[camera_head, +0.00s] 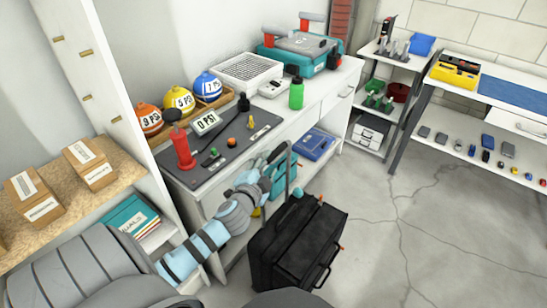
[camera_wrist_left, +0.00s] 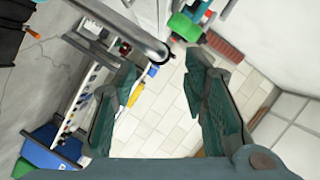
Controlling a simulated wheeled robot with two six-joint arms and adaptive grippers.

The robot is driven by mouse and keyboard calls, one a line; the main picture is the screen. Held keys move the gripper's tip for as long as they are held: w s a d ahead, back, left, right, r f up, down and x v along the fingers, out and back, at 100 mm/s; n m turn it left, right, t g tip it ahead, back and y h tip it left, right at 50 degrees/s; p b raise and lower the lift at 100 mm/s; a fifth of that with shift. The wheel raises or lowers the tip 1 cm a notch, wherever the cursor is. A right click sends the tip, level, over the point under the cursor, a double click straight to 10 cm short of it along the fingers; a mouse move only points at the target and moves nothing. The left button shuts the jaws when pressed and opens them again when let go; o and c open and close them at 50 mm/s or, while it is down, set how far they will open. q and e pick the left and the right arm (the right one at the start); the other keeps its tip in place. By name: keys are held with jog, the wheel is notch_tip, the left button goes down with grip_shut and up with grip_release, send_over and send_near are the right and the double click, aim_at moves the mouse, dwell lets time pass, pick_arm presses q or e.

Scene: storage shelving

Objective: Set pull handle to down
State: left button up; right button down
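A black suitcase (camera_head: 297,245) stands upright on the floor beside the white workbench. Its grey pull handle (camera_head: 291,165) is raised as a tall loop above the case. My left gripper (camera_head: 277,167) is at the upper part of this loop, with teal fingers close to the bar. In the left wrist view the gripper (camera_wrist_left: 163,95) is open, with nothing clearly held between its fingers. My right gripper is out of view.
Cardboard boxes (camera_head: 34,195) stand on the left shelf. The floor (camera_head: 420,235) right of the suitcase is clear.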

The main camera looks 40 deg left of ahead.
aim_at(271, 158)
pick_arm(q)
jog(key=b+x, duration=0.1)
jog(key=x, duration=0.6)
jog(key=shift+d+f, duration=0.1)
jog(key=shift+c, duration=0.2)
grip_shut()
